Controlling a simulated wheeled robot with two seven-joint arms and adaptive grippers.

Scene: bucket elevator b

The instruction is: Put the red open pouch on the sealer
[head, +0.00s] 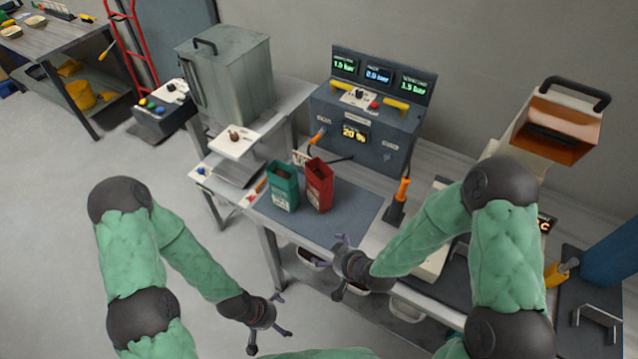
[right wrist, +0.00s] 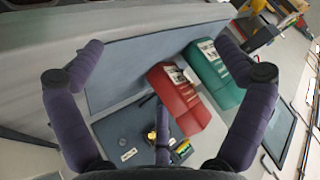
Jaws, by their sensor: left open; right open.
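The red open pouch (head: 319,187) stands upright on a blue-grey mat (head: 345,215) on the bench, right beside a green open pouch (head: 283,187). In the right wrist view the red pouch (right wrist: 182,98) lies between my spread fingers, some distance off. My right gripper (head: 340,267) is open and empty, at the bench's front edge, below and right of the red pouch. My left gripper (head: 272,323) is open and empty, low over the floor in front of the bench. A pale machine with a °C display (head: 546,223), apparently the sealer, is largely hidden behind my right arm.
A grey control box with pressure displays (head: 365,125) stands behind the mat. An orange-handled tool (head: 400,198) stands right of the mat. A scale (head: 235,140) and a metal bin (head: 232,80) are at the left. Bowls (head: 310,258) sit below the bench top.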

